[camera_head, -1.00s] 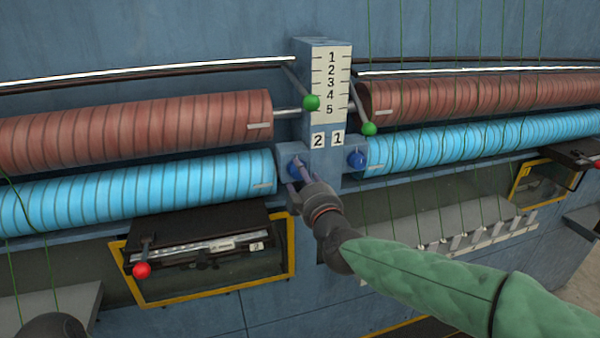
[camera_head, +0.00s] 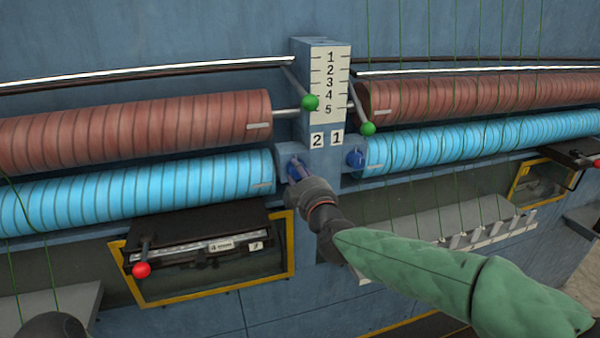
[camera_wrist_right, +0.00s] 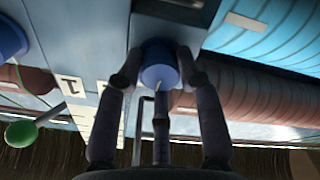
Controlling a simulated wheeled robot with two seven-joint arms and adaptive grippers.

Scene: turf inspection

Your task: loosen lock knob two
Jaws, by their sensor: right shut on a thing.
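Lock knob two (camera_head: 294,166) is the blue round knob on the blue-grey post, below the white plate marked 2 (camera_head: 317,140). My right gripper (camera_head: 297,172) reaches it from below right in the head view. In the right wrist view the blue knob (camera_wrist_right: 158,68) sits between the fingertips of my right gripper (camera_wrist_right: 158,72), which are shut on it. A thin pale mark shows on the knob's face. The gripper hides part of the knob in the head view.
A second blue knob (camera_head: 355,158) sits close by on the right, under the plate marked 1 (camera_head: 337,137). Two green-balled levers (camera_head: 310,102) hang above. Brown rollers (camera_head: 140,128) and light blue rollers (camera_head: 140,198) flank the post. A red-balled lever (camera_head: 142,270) stands lower left.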

